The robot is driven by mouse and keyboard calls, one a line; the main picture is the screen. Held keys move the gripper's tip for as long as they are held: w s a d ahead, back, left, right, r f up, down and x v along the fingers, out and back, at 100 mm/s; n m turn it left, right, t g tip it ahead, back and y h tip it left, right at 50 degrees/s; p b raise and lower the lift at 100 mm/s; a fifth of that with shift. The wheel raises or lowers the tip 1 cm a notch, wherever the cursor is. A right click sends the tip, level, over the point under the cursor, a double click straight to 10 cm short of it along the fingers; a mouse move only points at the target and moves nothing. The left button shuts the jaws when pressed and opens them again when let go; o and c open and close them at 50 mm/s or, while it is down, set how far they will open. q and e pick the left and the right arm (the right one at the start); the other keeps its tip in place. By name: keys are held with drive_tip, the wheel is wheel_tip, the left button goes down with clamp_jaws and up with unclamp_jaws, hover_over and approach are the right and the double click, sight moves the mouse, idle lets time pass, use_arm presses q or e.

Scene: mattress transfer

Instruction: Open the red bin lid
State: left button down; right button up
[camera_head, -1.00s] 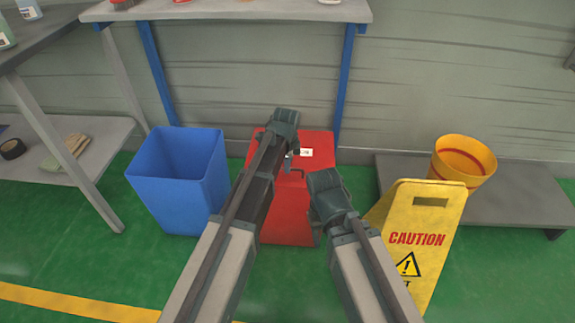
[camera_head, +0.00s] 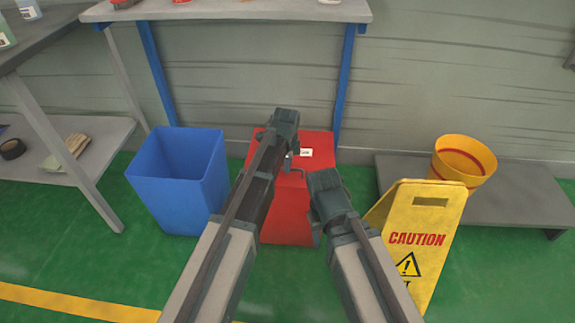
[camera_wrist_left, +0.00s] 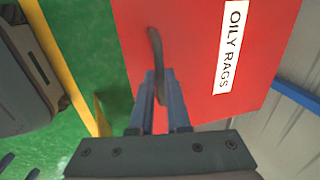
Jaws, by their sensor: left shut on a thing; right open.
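The red bin (camera_head: 318,150) stands against the wall with its lid down, partly hidden behind my arms. In the left wrist view its red lid (camera_wrist_left: 190,55) fills the upper middle, with a white "OILY RAGS" label (camera_wrist_left: 231,45). A thin dark handle (camera_wrist_left: 155,42) stands on the lid. My left gripper (camera_wrist_left: 160,80) is shut on this handle; in the head view the gripper (camera_head: 291,160) is over the lid, its fingers mostly hidden. My right gripper (camera_head: 317,235) is open and empty, low in front of the bin's right side.
A blue open bin (camera_head: 175,185) stands left of the red bin. A yellow caution sign (camera_head: 418,235) is close on the right, with a yellow bucket (camera_head: 465,160) on a low grey platform (camera_head: 520,195) behind. A shelf (camera_head: 240,10) overhangs at the back.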

use_arm(q)
drive_tip(key=shift+r, duration=0.15)
drive_tip(key=w+r+g+p, duration=0.2)
drive_tip(key=w+r+p, duration=0.7)
drive_tip(key=r+p, duration=0.5)
drive_tip(key=shift+w+r+g+p, duration=0.2)
drive_tip(key=shift+w+g+p, duration=0.1)
drive_tip(key=shift+p, duration=0.05)
drive_tip(key=c, duration=1)
unclamp_jaws()
drive_tip(key=shift+w+f, duration=0.15)
drive_tip(key=shift+f, duration=0.05)
drive_tip(key=shift+o, duration=0.6)
drive_tip(key=shift+s, duration=0.2)
drive_tip(key=shift+r, duration=0.1)
